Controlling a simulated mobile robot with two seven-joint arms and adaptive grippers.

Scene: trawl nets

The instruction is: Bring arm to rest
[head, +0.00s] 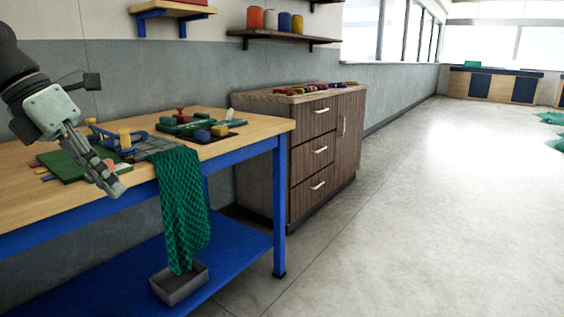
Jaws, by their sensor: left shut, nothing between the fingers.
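My left gripper (108,180) comes in from the left on its dark arm and hangs over the front part of the workbench. Its fingers are together and hold nothing. It is in front of a green board (66,166) on the bench top, and hides part of it. A green net (183,205) hangs over the bench's front edge, to the right of the gripper and apart from it. The net's lower end reaches a grey bin (180,284) on the blue lower shelf. My right gripper is not in view.
The wooden workbench (262,124) has a blue frame and holds tools and small coloured items. A brown drawer cabinet (310,150) stands beyond it. Wall shelves (280,36) carry coloured spools. The concrete floor (440,200) on the right is clear nearby.

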